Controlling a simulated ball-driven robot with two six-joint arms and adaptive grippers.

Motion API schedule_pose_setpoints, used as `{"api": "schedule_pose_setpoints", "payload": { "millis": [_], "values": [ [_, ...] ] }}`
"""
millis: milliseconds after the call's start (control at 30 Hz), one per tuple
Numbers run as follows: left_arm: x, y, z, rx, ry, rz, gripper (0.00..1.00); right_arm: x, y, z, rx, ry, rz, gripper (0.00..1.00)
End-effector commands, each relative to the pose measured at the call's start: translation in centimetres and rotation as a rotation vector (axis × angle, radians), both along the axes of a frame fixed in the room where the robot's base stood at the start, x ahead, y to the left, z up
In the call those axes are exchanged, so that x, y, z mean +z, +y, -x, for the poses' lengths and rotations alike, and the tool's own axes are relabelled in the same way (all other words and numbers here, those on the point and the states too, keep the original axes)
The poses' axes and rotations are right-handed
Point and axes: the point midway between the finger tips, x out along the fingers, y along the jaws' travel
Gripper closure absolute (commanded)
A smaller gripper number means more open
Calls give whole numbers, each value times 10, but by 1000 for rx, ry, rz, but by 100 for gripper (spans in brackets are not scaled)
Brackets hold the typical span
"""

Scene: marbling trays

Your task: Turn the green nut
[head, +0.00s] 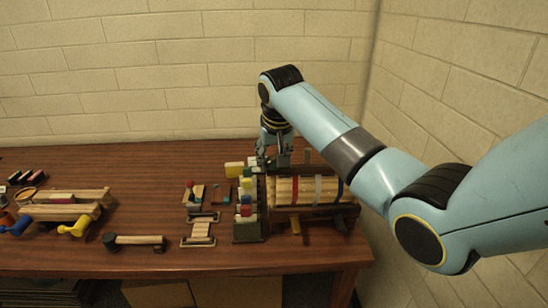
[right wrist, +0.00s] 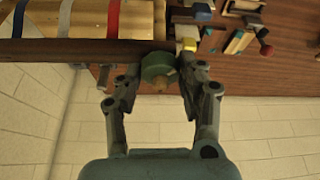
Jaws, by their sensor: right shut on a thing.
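In the head view my right gripper (head: 275,158) points down at the far end of the wooden press, and the nut is hard to make out behind the fingers. My left gripper is not in view.
The wooden press (head: 290,210) holds pale rods with coloured bands. Coloured blocks (head: 246,198) stand in a row beside it. A small wooden rack (head: 200,230), a dark-headed mallet (head: 135,241) and a wooden frame (head: 65,210) lie leftward. A wall rises behind the table.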

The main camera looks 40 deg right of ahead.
Motion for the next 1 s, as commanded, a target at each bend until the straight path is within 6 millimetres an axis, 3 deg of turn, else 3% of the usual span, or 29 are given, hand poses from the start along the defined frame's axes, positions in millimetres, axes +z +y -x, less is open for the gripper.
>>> {"api": "schedule_pose_setpoints", "payload": {
  "millis": [500,1000],
  "values": [
    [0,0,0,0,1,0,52,0,2,-1,-443,2,-1,93],
    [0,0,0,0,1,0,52,-1,2,-1,-628,3,0,93]
  ]
}}
